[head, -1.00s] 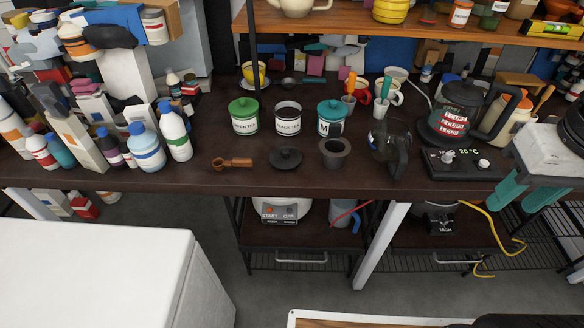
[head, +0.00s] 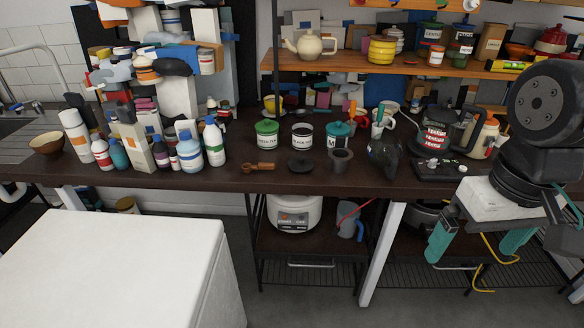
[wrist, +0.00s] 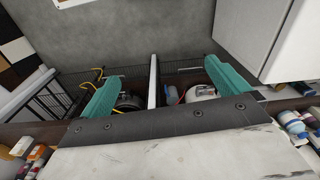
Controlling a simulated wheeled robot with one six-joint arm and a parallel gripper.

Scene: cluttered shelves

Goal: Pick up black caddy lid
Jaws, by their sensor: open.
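In the wrist view my gripper (wrist: 165,85) is open over the lower shelves and floor. I cannot make out the lid there.
A green-lidded caddy (head: 267,133), a teal-lidded caddy (head: 339,135), a wooden scoop (head: 260,169) and a dark cup (head: 340,160) stand around the lid. A white block (head: 120,260) fills the left foreground.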

